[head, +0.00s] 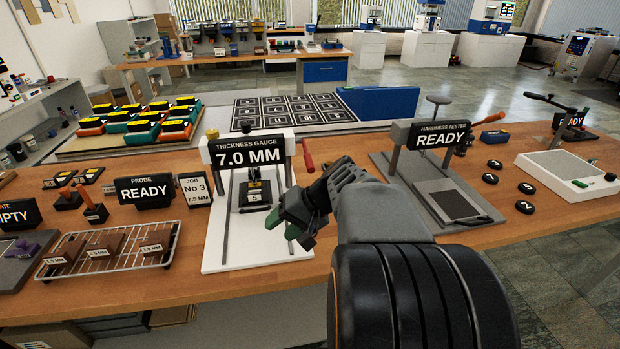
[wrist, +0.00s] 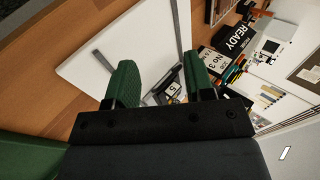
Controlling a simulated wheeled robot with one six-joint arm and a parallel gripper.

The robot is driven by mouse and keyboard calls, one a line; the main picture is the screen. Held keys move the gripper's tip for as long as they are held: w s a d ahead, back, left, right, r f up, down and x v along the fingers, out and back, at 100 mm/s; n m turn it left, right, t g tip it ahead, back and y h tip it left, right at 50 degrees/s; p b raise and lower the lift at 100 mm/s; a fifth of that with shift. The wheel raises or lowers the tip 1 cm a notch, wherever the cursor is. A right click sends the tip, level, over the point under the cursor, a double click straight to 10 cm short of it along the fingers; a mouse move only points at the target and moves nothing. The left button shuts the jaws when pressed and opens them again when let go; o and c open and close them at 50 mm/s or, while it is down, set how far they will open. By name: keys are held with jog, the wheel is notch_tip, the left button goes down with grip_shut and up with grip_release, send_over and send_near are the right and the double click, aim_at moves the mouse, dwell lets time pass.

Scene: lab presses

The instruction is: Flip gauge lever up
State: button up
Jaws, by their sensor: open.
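The thickness gauge (head: 247,150) stands on a white base (head: 222,250) on the wooden bench, its display reading 7.0 MM. Its lever ends in a red handle (head: 308,160) at the right side, beside the display. A dark block marked 5 (head: 254,197) sits under the gauge head; it shows small between my fingers in the wrist view (wrist: 174,88). My gripper (head: 294,222) is open and empty, with green fingertips, below the red handle and right of the block. In the wrist view my gripper (wrist: 160,80) points at the white base (wrist: 125,45). The lever cannot be made out there.
A hardness tester (head: 440,150) stands to the right. A job card (head: 195,190) and the probe display (head: 145,189) are to the left. A wire rack (head: 120,255) with brown blocks lies at front left. Free bench lies in front of the gauge base.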

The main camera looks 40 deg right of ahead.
jog(key=w+d+m+t+y+b, duration=0.1)
jog(key=w+d+m+t+b, duration=0.15)
jog(key=d+t, duration=0.45)
jog(key=m+t+h+b, duration=0.1)
jog(key=m+t+h, duration=0.1)
jog(key=t, duration=0.2)
send_near(309, 166)
jog(key=shift+m, duration=0.25)
jog(key=x, duration=0.7)
jog(key=d+x, duration=0.1)
jog(key=x, duration=0.2)
jog(key=shift+w+f+p, duration=0.35)
jog(key=shift+w+f, duration=0.05)
jog(key=shift+w, duration=0.15)
grip_shut()
jog(key=shift+a, duration=0.1)
